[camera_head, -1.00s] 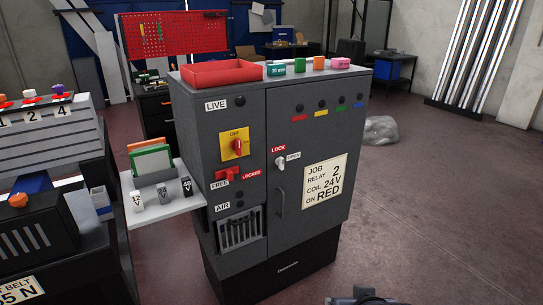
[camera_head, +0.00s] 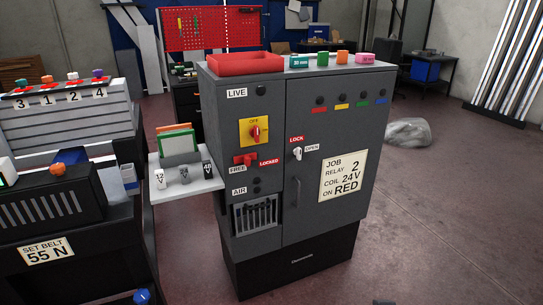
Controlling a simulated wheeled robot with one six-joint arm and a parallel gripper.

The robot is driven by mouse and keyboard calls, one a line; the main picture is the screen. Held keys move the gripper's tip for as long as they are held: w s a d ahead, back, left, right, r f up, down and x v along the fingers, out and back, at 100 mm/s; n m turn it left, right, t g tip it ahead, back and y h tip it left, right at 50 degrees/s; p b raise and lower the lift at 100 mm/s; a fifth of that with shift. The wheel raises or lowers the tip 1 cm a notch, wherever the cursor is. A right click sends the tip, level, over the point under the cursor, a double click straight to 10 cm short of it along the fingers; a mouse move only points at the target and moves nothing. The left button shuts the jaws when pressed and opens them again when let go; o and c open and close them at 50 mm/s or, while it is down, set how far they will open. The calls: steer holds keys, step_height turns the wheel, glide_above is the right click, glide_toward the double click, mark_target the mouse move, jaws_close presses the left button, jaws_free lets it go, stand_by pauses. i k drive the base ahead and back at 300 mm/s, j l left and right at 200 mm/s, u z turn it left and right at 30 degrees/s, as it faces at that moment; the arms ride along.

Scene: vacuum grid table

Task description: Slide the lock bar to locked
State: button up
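My gripper is not in view, and nothing touches the bar.
A door with a white latch (camera_head: 297,153) is on the right. The floor (camera_head: 440,220) at the right is mostly clear.

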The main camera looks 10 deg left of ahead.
mark_target(246, 158)
steer(key=i+j, duration=0.25)
steer(key=i+j+z, duration=0.1)
steer(key=i+j, duration=0.15)
steer(key=j, duration=0.2)
steer(key=i+j, duration=0.25)
steer(key=j, duration=0.15)
